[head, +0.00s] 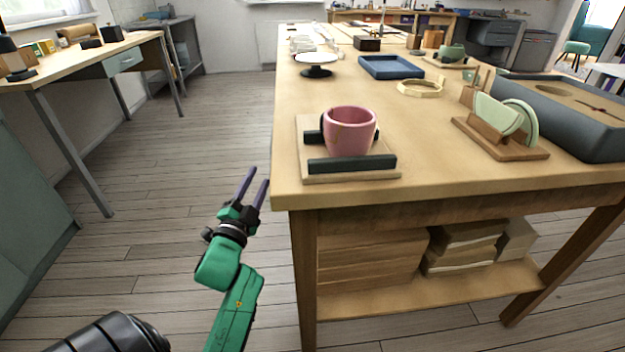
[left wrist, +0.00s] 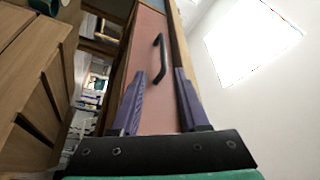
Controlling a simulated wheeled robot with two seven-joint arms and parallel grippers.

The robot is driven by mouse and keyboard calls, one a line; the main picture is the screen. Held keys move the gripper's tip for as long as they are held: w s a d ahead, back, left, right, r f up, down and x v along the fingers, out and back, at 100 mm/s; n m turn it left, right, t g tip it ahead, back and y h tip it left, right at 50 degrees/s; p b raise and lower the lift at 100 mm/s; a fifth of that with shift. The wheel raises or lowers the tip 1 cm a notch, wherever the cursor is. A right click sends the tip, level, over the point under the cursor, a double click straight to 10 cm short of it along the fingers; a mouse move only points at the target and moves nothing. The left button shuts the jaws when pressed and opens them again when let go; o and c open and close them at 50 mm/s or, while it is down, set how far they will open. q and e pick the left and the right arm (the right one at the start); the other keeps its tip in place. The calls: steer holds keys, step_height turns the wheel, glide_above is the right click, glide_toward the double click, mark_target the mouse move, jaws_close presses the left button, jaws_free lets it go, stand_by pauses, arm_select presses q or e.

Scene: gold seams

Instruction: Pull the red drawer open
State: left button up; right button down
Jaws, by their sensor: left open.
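In the left wrist view, the red drawer shows as a dull pinkish-red front (left wrist: 155,110) with a dark bar handle (left wrist: 161,56). The view is tilted, so the handle runs up and down in the picture. My left gripper (left wrist: 161,72) is open and empty, its two purple fingers apart. The handle shows beyond and between the fingertips, with none of it visibly gripped. In the head view, my left gripper (head: 254,180) hangs beside the left edge of the workbench (head: 285,130). The red drawer front is not visible in the head view.
A pink cup (head: 349,132) stands on a wooden board near the bench's front left corner. A blue tray (head: 391,67) and a rack with pale plates (head: 500,120) are on top. Another bench (head: 128,42) stands at left. The floor between them is clear.

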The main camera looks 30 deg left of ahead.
arm_select(q)
steer(key=x, duration=0.9)
steer(key=b+x, duration=0.1)
steer(key=x, duration=0.3)
steer(key=shift+w+a+r, duration=0.1)
steer(key=shift+w+a, duration=0.1)
steer(key=shift+a, duration=0.3)
steer(key=shift+w+a+r, duration=0.15)
steer(key=shift+w+r, duration=0.05)
steer(key=shift+w, duration=0.25)
arm_select(e)
steer(key=a, duration=0.1)
steer(key=w+a+f+t+y, duration=0.1)
steer(key=a, duration=0.1)
steer(key=w+a+f+t, duration=0.1)
steer(key=shift+w+a+y, duration=0.15)
steer(key=shift+a+y, duration=0.15)
steer(key=shift+a, duration=0.05)
arm_select(q)
jaws_close()
steer(key=shift+f, duration=0.15)
